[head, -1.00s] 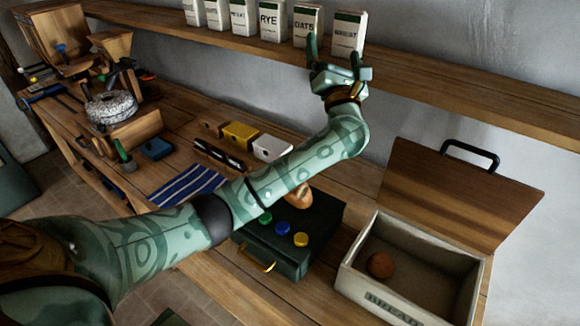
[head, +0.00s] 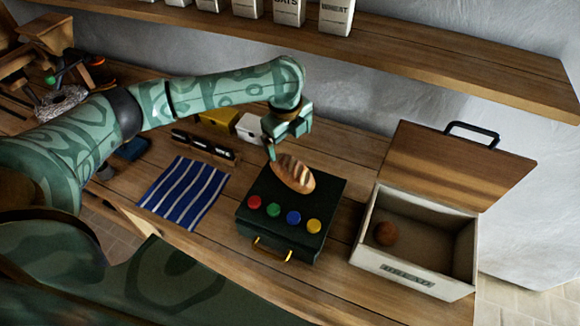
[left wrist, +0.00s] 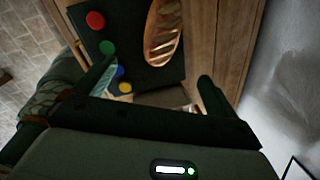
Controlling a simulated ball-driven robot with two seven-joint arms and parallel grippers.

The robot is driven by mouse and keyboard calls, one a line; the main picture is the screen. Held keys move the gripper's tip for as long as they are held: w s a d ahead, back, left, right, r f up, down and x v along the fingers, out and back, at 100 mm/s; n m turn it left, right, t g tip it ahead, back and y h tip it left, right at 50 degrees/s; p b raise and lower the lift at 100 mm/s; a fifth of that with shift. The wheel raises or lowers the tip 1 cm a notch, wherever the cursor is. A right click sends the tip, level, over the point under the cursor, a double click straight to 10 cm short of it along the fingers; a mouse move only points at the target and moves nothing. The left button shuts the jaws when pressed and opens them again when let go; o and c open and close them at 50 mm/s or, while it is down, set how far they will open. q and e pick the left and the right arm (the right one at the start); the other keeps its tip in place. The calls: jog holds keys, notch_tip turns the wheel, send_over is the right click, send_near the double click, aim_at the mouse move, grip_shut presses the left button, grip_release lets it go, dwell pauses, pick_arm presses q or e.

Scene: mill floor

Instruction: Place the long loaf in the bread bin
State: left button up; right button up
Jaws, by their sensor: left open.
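The long loaf (head: 292,174), brown with pale slashes, lies on top of a dark green box (head: 262,190) with coloured buttons. It also shows in the left wrist view (left wrist: 163,32), beyond the fingertips. My left gripper (head: 289,140) is open and empty, just above and behind the loaf's far end, apparently apart from it. Its spread fingers show in the left wrist view (left wrist: 155,85). The bread bin (head: 408,272), cream and labelled BREAD, stands open to the right. A round brown roll (head: 386,232) is inside. My right gripper is not in view.
The bin's wooden lid (head: 455,180) stands raised at the back. A blue striped cloth (head: 184,193) lies left of the box. A yellow box (head: 218,121) and a white box (head: 250,127) stand behind my left forearm. A shelf (head: 430,65) with cartons runs above.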

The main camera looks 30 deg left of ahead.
pick_arm(q)
jog(key=b, duration=0.3)
send_over(291, 166)
jog(key=s, duration=0.2)
jog(key=shift+m, duration=0.3)
jog(key=f, duration=1)
jog(key=shift+w+d, duration=0.2)
jog(key=shift+d, duration=0.05)
jog(key=shift+w+f, duration=0.1)
jog(key=shift+f, duration=0.4)
jog(key=f, duration=0.1)
jog(key=w+f, duration=0.1)
jog(key=f, duration=0.1)
jog(key=f+b, duration=0.1)
jog(key=f, duration=0.1)
jog(key=shift+w+a, duration=0.25)
jog(key=shift+w, duration=0.05)
jog(key=shift+r, duration=0.1)
jog(key=c, duration=1.2)
